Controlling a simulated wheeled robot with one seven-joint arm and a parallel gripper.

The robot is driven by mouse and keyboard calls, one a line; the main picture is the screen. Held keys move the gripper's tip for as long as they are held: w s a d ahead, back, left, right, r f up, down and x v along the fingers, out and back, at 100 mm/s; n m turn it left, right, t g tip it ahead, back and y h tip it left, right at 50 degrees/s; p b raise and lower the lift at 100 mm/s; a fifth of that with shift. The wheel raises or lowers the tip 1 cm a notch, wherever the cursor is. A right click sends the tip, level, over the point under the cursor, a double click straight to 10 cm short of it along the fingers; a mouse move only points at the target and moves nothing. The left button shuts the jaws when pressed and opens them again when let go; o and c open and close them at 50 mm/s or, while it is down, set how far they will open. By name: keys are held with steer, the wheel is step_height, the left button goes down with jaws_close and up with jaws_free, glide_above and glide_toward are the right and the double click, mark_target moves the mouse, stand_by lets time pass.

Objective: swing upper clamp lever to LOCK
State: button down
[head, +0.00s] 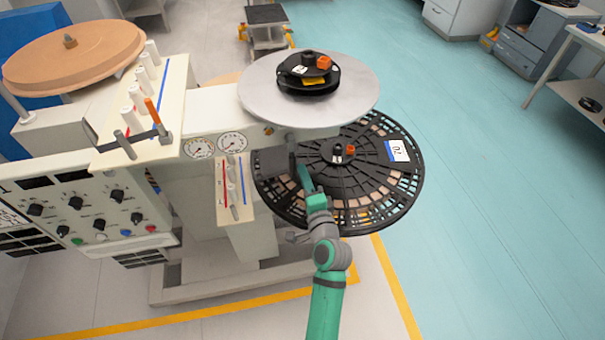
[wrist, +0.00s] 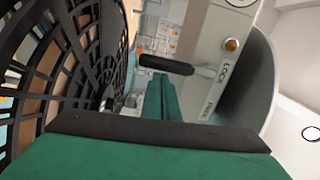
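The upper clamp lever shows in the wrist view as a black grip (wrist: 166,64) on a short metal shaft that meets the cream machine body beside the LOCK label (wrist: 224,72). A FREE label (wrist: 209,108) sits lower on the same face. In the head view the lever cannot be made out clearly in the shadow under the upper disc. My gripper (head: 304,174) is between the grey upper disc and the black lower reel. In the wrist view its green fingers (wrist: 161,80) are together, with no gap seen, and their tips are right by the black grip. Contact cannot be told.
The grey upper disc (head: 255,100) carries a small black reel (head: 308,75). The large black slotted reel (head: 370,180) lies close beside my gripper, below that disc. The control panel (head: 85,215) is at left. The teal floor (head: 480,200) at right is clear.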

steer(key=shift+a, duration=0.2)
steer(key=s+d, duration=0.6)
steer(key=s, duration=0.4)
steer(key=shift+d, duration=0.2)
stand_by(0.4)
